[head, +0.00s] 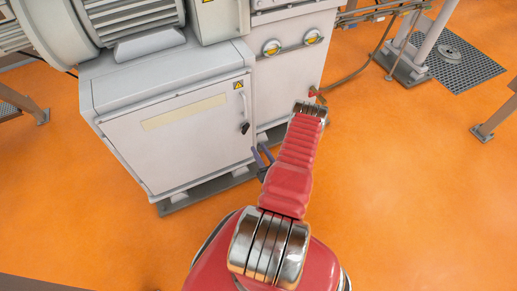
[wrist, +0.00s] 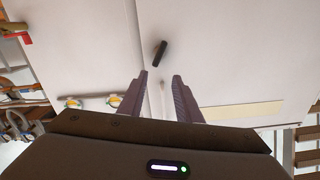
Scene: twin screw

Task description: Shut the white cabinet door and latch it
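The white cabinet door (head: 185,140) is on the front of the cabinet at left in the head view. It looks flush or nearly flush; I cannot tell whether a small gap remains. A pale upright handle (head: 241,100) and a black latch lever (head: 244,127) sit near its right edge. My gripper (head: 259,150) is just right of and below the latch. In the wrist view, the black latch (wrist: 160,53) shows tilted just beyond my fingertips (wrist: 160,74). The two dark fingers are apart with nothing between them. The handle shows partly between the fingers, behind them.
A second cabinet section (head: 290,75) with two yellow-marked knobs stands right of the door. A large motor (head: 130,20) is on top. A hose and posts (head: 410,55) are at the upper right. The orange floor (head: 410,180) is open to the right.

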